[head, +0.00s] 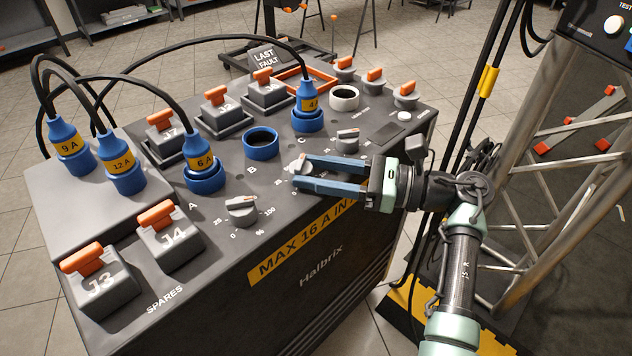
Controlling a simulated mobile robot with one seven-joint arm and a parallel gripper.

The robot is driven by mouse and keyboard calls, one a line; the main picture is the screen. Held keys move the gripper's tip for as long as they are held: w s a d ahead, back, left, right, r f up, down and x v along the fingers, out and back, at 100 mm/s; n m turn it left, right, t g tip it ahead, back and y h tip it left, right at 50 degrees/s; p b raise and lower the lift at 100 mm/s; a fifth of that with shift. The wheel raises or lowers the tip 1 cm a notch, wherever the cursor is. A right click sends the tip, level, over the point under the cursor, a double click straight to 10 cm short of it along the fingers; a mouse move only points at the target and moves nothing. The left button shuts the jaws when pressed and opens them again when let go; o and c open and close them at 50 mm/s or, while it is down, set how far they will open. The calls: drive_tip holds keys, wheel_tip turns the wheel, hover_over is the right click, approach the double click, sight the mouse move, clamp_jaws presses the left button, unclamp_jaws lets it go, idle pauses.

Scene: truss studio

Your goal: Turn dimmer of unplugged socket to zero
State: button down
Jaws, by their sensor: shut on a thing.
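The dark control box carries three blue sockets. Socket B (262,142) is empty. Socket A (205,179) holds a blue plug marked 6 A (201,157), and socket C (308,121) holds another blue plug (308,97). The grey dimmer knob of socket B (299,167) sits in front of that socket. My gripper (298,172) reaches in from the right, its two blue fingers shut on this knob. The fingers hide part of the knob and its scale, so I cannot tell its exact setting. Dimmer A (242,208) and dimmer C (347,138) stand to either side.
Orange-handled switches (216,97) line the back. Spare boxes J3 (98,283) and J4 (170,239) sit at the front left. Plugs marked 9 A (70,144) and 12 A (121,164) stand on a raised block, their black cables arching above. A metal truss (541,160) rises at right.

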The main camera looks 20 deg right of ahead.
idle(0.4)
drive_tip(key=shift+c, duration=1.8)
unclamp_jaws()
drive_tip(key=v, duration=1.3)
